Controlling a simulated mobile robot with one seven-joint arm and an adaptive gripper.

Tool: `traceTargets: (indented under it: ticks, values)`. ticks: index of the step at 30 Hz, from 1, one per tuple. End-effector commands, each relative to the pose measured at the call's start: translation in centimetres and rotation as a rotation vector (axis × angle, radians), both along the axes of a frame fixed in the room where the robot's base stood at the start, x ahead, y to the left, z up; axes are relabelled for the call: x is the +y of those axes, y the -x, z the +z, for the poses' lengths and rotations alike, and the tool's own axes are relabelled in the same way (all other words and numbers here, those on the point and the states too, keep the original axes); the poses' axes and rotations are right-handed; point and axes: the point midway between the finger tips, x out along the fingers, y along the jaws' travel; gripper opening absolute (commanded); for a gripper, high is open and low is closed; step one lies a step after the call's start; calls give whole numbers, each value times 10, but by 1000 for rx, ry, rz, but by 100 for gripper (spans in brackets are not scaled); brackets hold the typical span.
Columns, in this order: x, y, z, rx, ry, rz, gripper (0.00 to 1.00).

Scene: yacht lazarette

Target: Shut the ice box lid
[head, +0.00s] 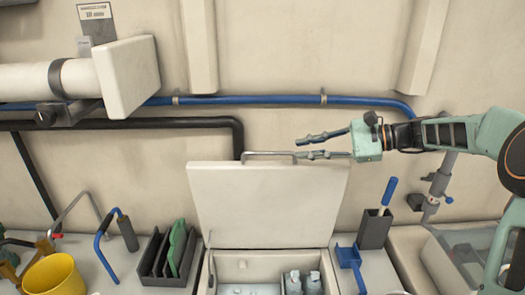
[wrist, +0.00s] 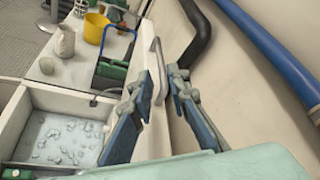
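The ice box lid (head: 268,205) is a pale panel standing raised, hinged at the back of the open ice box (head: 250,268). A metal bar handle (head: 268,153) runs along its top edge. In the wrist view, the handle (wrist: 157,68) shows just beyond the gap between my fingers. My gripper (head: 300,148) is open and empty, pointing left at the right part of the lid's top edge. Its lower finger overlaps that edge in the head view; I cannot tell whether it touches. In the wrist view, my fingers (wrist: 160,82) are spread, with ice (wrist: 62,138) in the box at left.
Small bottles (head: 300,282) stand inside the box. On the counter left are a rack with green boards (head: 172,255) and a yellow bucket (head: 55,275). A grey holder with a blue-handled tool (head: 377,222) and a blue scoop (head: 350,260) are right. A blue pipe (head: 260,100) crosses the wall behind.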

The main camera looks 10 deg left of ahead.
Motion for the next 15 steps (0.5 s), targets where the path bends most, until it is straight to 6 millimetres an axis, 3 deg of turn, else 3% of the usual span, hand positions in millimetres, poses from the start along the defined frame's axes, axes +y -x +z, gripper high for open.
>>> traceTargets:
  ticks: [15]
  values:
    - [82,0,-23,1,-2,4,16]
